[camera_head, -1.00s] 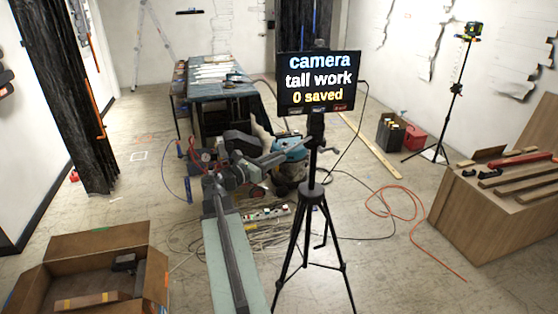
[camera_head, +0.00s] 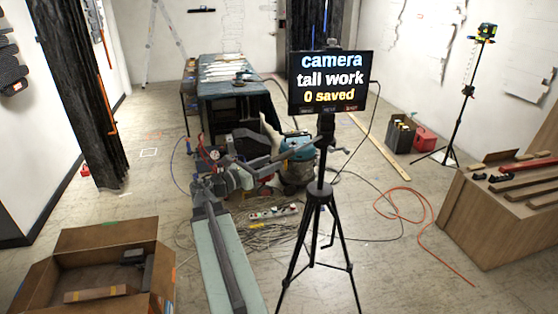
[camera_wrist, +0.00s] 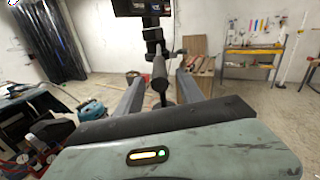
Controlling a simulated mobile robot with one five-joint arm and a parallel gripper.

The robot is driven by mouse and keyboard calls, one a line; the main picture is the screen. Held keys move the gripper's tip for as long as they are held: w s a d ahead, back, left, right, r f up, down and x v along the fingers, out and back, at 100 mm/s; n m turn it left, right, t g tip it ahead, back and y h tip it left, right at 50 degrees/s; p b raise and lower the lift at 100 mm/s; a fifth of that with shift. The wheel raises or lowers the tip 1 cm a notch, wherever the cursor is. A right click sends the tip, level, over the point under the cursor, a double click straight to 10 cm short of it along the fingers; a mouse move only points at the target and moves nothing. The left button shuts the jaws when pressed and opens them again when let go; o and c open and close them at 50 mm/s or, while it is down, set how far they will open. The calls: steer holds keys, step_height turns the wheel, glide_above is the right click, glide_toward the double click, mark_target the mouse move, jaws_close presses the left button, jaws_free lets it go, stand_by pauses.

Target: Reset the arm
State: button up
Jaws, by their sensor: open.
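My gripper (camera_wrist: 160,75) shows in the wrist view as two grey fingers spread apart, with no object held between them. Beyond the gap stands a black tripod (camera_wrist: 159,72) with a dark screen (camera_wrist: 141,7) on top, cut by the upper edge. In the head view my arm (camera_head: 235,178) reaches low and forward to the right, towards the tripod (camera_head: 317,190). The tripod's screen (camera_head: 330,82) reads "camera tall work 0 saved".
An open cardboard box (camera_head: 95,268) lies at the lower left. A blue-grey machine (camera_head: 297,165) and loose cables stand behind my arm. A cloth-covered table (camera_head: 232,90) is at the back. A wooden crate (camera_head: 490,220) with planks stands right. The floor between tripod and crate holds an orange cable (camera_head: 425,230).

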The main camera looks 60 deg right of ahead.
steer(key=shift+w+a, duration=0.2)
steer(key=shift+a, duration=0.2)
